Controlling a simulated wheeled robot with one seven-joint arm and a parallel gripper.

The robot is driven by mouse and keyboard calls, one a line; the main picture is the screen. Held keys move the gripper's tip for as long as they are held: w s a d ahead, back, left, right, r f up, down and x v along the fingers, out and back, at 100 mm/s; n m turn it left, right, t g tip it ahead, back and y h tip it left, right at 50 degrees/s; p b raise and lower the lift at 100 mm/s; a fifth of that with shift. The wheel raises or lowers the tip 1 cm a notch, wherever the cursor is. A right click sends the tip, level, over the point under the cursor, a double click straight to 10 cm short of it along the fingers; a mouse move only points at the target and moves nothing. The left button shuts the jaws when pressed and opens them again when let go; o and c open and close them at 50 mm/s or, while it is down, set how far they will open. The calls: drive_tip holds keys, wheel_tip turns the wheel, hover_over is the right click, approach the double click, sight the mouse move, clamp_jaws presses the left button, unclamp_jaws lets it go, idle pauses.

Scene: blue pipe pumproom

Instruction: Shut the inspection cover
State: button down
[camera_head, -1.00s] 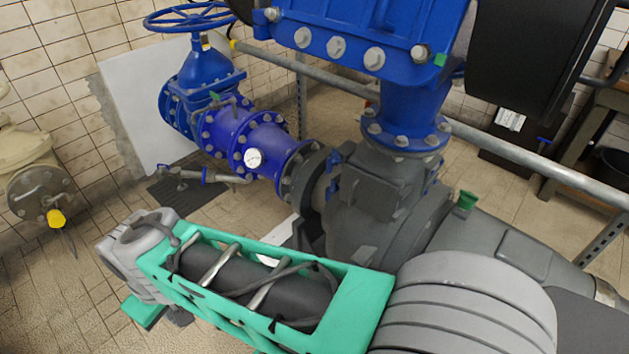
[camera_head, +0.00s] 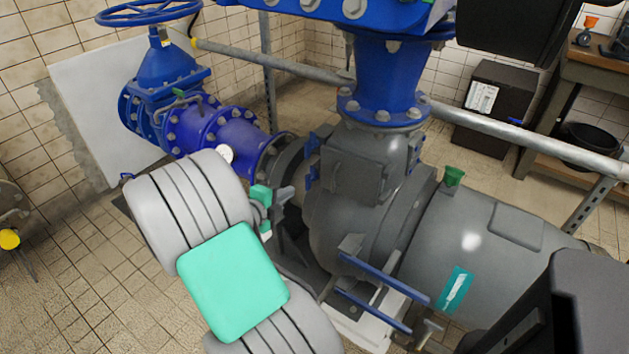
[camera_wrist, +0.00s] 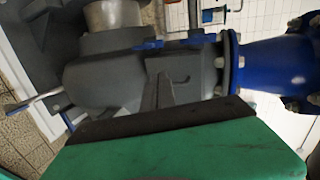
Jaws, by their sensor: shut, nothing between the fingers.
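A square grey plate (camera_head: 354,168), which looks like the inspection cover, is on the upper front of the grey pump casing (camera_head: 325,215) in the head view. A blue fitting shows at its left edge. I cannot tell how far it stands open. My gripper (camera_head: 287,196) is left of the casing and below the plate, partly hidden behind my own arm. It is shut and empty. In the wrist view my gripper's fingers (camera_wrist: 158,92) point at the grey casing (camera_wrist: 105,85), and the cover is not clearly made out there.
A blue valve (camera_head: 165,75) with a handwheel and a blue pipe stand at the left. A grey rail (camera_head: 490,122) runs behind the pump. Blue bars (camera_head: 385,280) stick out at the front. A dark box (camera_head: 497,105) and a bench (camera_head: 590,75) are at the right.

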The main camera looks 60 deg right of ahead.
drive_tip(key=r+x, duration=0.2)
drive_tip(key=x, duration=1.2)
drive_tip(key=shift+s+d+m+p, duration=0.3)
drive_tip(key=shift+d+m+p, duration=0.05)
drive_tip(key=shift+d+m, duration=0.1)
drive_tip(key=shift+f, duration=0.15)
